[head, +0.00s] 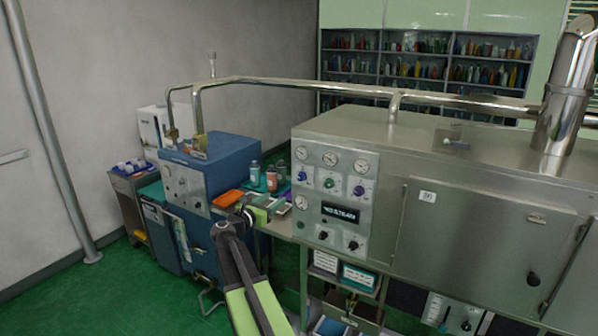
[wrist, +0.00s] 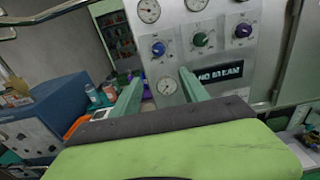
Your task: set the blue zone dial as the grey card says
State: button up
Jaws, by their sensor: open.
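The blue zone dial (wrist: 158,48) is a small round knob on the upright steel panel, left of a green dial (wrist: 200,39) and a purple dial (wrist: 242,30). In the head view the blue dial (head: 303,176) is at the upper left of the panel, under a gauge. Its pointer setting is too small to read. My gripper (wrist: 160,84) is open and empty, apart from the panel, with its fingers below the blue dial in the wrist view. A pale card (head: 326,261) hangs below the panel; I cannot tell if it is the grey card, and its writing is unreadable.
A teal-edged card (head: 357,277) hangs beside the pale one. Two black knobs and a black display (head: 341,213) are lower on the panel. A blue machine (head: 205,180) and a bench with bottles and an orange tray (head: 228,198) stand left.

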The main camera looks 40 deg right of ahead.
aim_at(300, 178)
jog(key=shift+n, duration=0.4)
jog(key=x, duration=0.6)
jog(key=r+x, duration=0.1)
jog(key=x, duration=1)
jog(key=shift+w+d+r, duration=0.15)
jog(key=shift+d+r, duration=0.1)
jog(key=shift+d, duration=0.15)
jog(key=shift+c, duration=0.4)
grip_shut()
